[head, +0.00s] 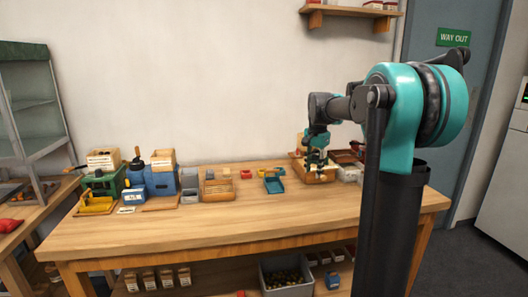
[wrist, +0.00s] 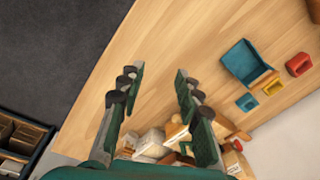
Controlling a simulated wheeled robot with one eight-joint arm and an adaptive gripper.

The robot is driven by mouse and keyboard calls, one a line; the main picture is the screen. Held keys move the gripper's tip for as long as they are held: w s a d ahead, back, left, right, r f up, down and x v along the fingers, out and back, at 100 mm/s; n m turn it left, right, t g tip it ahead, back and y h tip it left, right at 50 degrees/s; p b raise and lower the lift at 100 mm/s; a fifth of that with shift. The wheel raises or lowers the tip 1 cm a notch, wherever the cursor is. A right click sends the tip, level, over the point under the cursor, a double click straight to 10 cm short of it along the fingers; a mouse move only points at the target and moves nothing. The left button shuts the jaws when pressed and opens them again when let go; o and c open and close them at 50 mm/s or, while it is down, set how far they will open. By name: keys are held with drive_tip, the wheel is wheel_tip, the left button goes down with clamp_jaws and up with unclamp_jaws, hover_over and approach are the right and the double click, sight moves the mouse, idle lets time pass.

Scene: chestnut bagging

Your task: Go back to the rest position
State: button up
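My gripper (head: 318,160) hangs over the right part of the wooden workbench, in front of a wooden box and small goods. In the wrist view my gripper (wrist: 160,74) has its two fingers spread apart with nothing between the tips, and bare bench shows between them. Behind the fingers, pale boxes and wooden pieces (wrist: 150,142) are partly hidden by the gripper. Whether any finger touches them cannot be told.
The workbench (head: 200,230) is bare along its front. A teal tray (head: 274,182) lies left of my gripper; small red, yellow and blue pieces are near it in the wrist view. Green and blue devices (head: 163,182) stand at the left. A grey bin (head: 288,290) sits below.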

drive_tip(key=s+f+n+t, duration=0.1)
drive_tip(key=s+f+n, duration=0.4)
drive_tip(key=s+f, duration=0.6)
drive_tip(key=s+f+n+t, duration=0.2)
drive_tip(key=s+f+n, duration=0.3)
drive_tip(key=s+f, duration=0.6)
drive_tip(key=s, duration=0.7)
drive_tip(key=shift+d, duration=0.3)
